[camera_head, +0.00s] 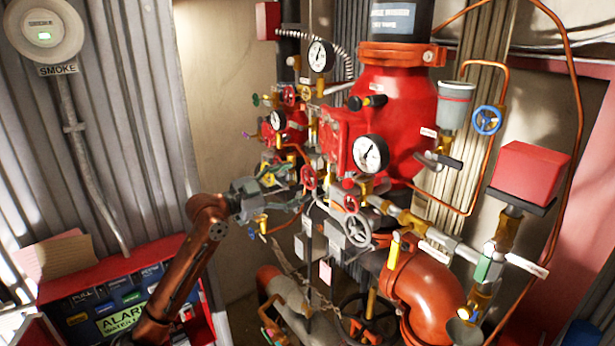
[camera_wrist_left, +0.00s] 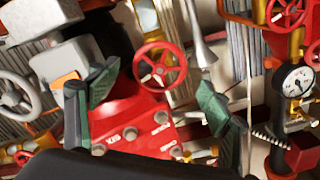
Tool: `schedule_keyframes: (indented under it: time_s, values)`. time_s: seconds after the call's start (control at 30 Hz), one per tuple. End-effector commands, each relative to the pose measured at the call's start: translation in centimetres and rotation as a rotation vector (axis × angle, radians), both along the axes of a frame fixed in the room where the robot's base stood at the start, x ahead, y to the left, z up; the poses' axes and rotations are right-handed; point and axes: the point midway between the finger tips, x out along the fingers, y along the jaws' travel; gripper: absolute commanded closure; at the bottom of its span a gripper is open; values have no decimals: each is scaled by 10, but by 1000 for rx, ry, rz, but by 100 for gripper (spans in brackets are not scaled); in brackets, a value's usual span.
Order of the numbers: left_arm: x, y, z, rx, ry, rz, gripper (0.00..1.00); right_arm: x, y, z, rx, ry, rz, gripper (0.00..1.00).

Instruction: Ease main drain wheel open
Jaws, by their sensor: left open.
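Several handwheels show on the red riser valve assembly, and I cannot tell from labels which is the main drain wheel. A grey spoked wheel (camera_head: 357,231) stands at the front of the pipework, right of my left gripper (camera_head: 286,188). A small red wheel (camera_head: 309,177) is just beyond the gripper's tips. In the left wrist view, a red wheel (camera_wrist_left: 160,66) appears between the two green-padded fingers of the open left gripper (camera_wrist_left: 157,92), seemingly beyond them and not held. A grey wheel (camera_wrist_left: 17,92) is at that view's left edge. My right gripper is out of view.
Gauges (camera_head: 370,153), thin copper tubes and small valves crowd the space around the gripper. A red alarm box (camera_head: 122,295) stands at lower left. A thick red-brown elbow pipe (camera_head: 425,285) is low on the right. A blue wheel (camera_head: 487,120) is farther right.

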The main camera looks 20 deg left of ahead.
Motion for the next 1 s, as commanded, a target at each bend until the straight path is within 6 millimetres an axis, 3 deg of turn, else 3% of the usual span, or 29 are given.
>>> schedule_keyframes:
  time_s: [0.3,0.67,1.0]
  values:
    - [34,-26,2,-2,0,0,28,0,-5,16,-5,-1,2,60]
    - [38,-30,0,0,0,1,28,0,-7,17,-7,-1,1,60]
    - [38,-30,0,0,0,1,50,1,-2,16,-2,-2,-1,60]
